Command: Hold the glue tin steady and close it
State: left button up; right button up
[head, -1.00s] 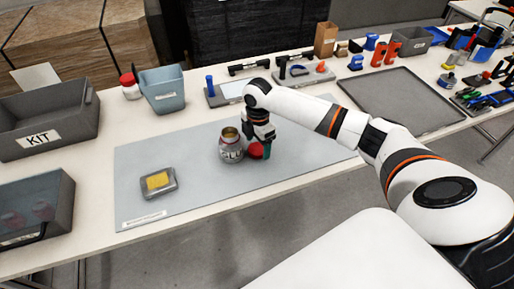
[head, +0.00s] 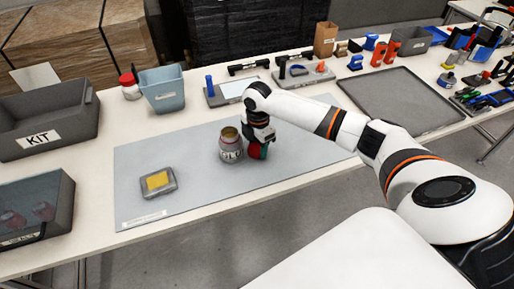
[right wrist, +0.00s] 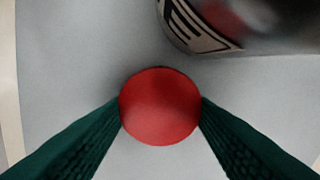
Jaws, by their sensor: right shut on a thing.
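The glue tin (head: 231,150) stands upright and open on the grey mat, its label facing the front. Its side and part of the label also show at the top right of the right wrist view (right wrist: 205,28). My right gripper (head: 258,150) is just right of the tin, pointing down. Its green fingers are shut on a round red lid (right wrist: 160,105), one finger on each side. In the head view the lid (head: 254,152) is partly hidden by the gripper. Lid and tin are apart in the wrist view. My left gripper is not in view.
A grey dish with a yellow sponge (head: 158,182) lies on the mat (head: 190,196) left of the tin. A KIT bin (head: 45,125) and a clear-fronted bin (head: 35,212) stand at the left. Tools lie behind the mat. The mat's front right is clear.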

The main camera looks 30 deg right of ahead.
aim_at(258, 148)
notch_tip(258, 148, up, 10)
jog(key=shift+b, duration=0.3)
dwell(0.3)
